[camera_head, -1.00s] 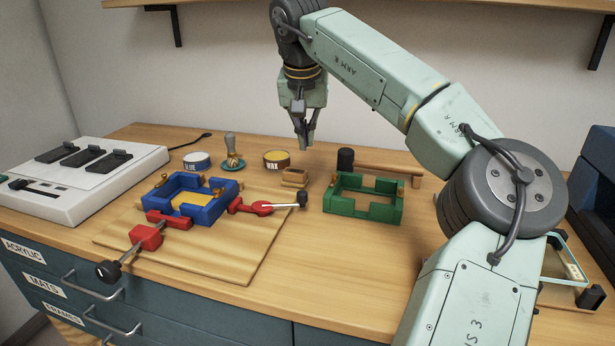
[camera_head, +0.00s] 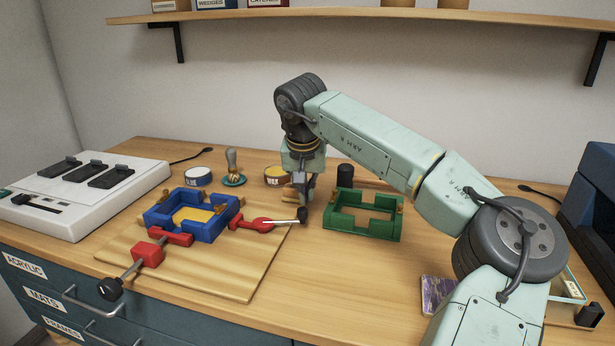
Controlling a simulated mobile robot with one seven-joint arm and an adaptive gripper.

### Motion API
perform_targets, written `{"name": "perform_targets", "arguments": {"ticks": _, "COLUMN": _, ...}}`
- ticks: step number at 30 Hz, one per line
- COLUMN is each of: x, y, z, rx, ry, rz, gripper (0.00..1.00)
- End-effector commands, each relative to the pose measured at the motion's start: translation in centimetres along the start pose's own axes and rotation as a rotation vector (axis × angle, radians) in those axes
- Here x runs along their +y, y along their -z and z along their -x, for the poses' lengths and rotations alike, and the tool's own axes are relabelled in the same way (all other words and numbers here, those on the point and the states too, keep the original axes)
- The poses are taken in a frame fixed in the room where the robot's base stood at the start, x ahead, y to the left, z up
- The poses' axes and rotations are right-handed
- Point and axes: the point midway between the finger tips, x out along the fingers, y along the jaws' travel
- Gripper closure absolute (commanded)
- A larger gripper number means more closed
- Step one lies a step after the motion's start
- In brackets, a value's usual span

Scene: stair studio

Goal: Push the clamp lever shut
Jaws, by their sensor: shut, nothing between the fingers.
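A blue frame (camera_head: 208,232) sits on a wooden board (camera_head: 200,275). A red clamp (camera_head: 250,225) stands at its right side, with a metal lever (camera_head: 281,221) reaching right to a dark knob (camera_head: 302,214). A second red clamp (camera_head: 149,252) is at the front left, its rod running to a black knob (camera_head: 110,288). My gripper (camera_head: 304,203) points down right by the dark knob of the right clamp's lever. Its fingers are shut and empty. I cannot tell whether they touch the knob.
A green frame (camera_head: 362,222) stands just right of my gripper. A white switch box (camera_head: 85,195) is at left.

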Motion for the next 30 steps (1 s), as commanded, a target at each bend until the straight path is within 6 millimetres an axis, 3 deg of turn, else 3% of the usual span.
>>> {"name": "perform_targets", "arguments": {"ticks": 7, "x": 0.03, "y": -1.27, "z": 0.4, "rx": -0.001, "ry": 0.0, "rz": -0.001, "gripper": 1.0}}
{"name": "perform_targets", "arguments": {"ticks": 30, "x": 0.04, "y": -1.28, "z": 0.44, "rx": -0.001, "ry": 0.0, "rz": 0.001, "gripper": 1.0}}
